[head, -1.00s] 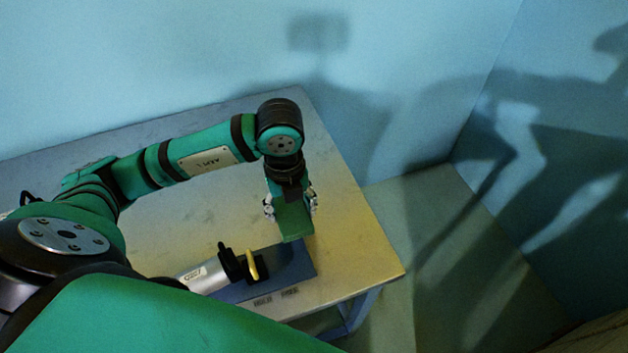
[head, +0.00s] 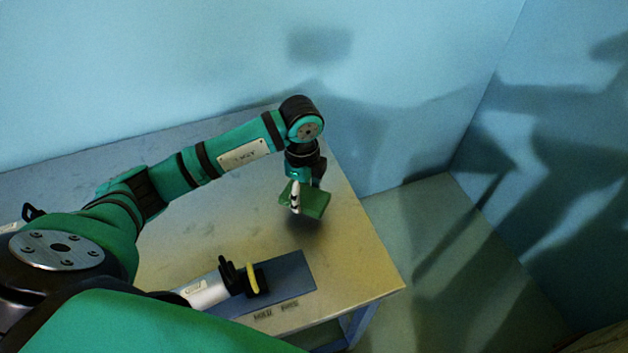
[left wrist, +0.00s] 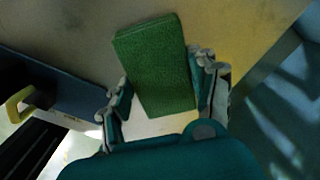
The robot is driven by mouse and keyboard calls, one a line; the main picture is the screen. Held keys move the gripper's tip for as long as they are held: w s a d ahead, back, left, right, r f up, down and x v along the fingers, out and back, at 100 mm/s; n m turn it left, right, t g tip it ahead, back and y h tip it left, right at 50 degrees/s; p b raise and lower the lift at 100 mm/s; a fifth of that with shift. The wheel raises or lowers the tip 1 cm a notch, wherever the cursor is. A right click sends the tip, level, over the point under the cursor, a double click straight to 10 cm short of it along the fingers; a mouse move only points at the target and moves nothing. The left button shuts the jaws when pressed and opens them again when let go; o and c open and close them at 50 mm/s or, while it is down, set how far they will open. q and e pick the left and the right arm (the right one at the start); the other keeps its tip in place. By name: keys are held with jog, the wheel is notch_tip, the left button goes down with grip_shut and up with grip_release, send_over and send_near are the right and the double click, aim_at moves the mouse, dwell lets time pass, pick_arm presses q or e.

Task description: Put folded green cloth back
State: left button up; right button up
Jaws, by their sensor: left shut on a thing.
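The folded green cloth (head: 316,204) is a flat green block held in my left gripper (head: 296,197). It is above the table, behind the blue mat (head: 293,279), with its shadow on the tabletop below. In the left wrist view the cloth (left wrist: 157,66) sits between the two fingers of my left gripper (left wrist: 160,95), which is shut on it. The blue mat also shows in the left wrist view (left wrist: 75,92). My right gripper is not in view.
A silver cylinder (head: 205,291) lies on the mat, with a black holder and yellow piece (head: 252,278) beside it. The table (head: 350,255) has printed labels at its front edge. Its right part is clear; the floor lies beyond.

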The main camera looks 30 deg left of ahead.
pick_arm(q)
jog(key=w, duration=0.6)
jog(key=shift+w+a+f+p, duration=0.1)
jog(key=shift+a+f+p, duration=0.2)
jog(key=shift+a+p, duration=0.1)
notch_tip(320, 180, down, 3)
jog(key=shift+r+p, duration=0.2)
jog(key=shift+p, duration=0.25)
jog(key=shift+f, duration=0.4)
jog(key=shift+f, duration=0.1)
jog(key=shift+f, duration=0.15)
jog(key=o, duration=1.1)
